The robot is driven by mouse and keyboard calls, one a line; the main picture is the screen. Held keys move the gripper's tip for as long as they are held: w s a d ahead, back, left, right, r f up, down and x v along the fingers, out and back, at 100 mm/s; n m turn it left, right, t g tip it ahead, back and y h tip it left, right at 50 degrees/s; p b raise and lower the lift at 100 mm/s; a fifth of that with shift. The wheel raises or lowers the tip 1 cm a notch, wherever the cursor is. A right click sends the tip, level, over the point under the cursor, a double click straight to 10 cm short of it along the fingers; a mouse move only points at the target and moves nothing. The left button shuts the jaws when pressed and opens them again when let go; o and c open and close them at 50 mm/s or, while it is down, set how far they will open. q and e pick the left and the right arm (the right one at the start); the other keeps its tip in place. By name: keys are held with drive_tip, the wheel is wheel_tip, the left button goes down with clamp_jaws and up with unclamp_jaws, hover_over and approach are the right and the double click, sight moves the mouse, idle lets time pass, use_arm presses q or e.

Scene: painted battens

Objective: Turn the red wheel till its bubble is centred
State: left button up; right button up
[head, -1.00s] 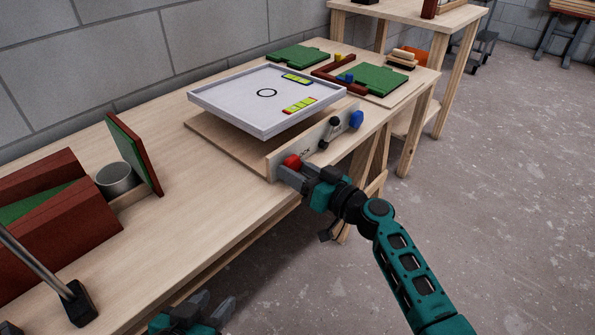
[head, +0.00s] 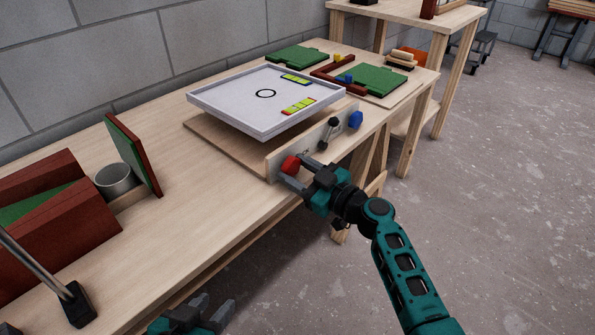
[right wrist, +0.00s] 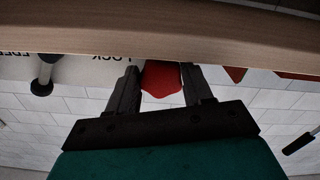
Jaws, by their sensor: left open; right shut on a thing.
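The red wheel (head: 290,164) sits on the front panel of the tilting white tray (head: 225,108). My right gripper (head: 294,170) is shut on it, with one finger on each side. In the right wrist view the red wheel (right wrist: 162,78) shows between the two fingers. The red-marked level vial (head: 299,105) lies near the tray's front right edge. Its yellow-green face shows dark marks, but the bubble is too small to place. A blue-marked vial (head: 296,78) lies further back. My left gripper (head: 213,306) is open and empty at the bottom of the head view.
A blue wheel (head: 355,119) and a black-knobbed lever (head: 328,132) are on the same panel, right of the red wheel. A grey cup (head: 114,180) and red-brown boards stand at the left. Green pieces (head: 376,79) lie behind. The bench between cup and tray is clear.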

idle(0.3)
drive_tip(key=o, duration=0.8)
drive_tip(key=shift+c, duration=0.2)
drive_tip(key=v, duration=1.3)
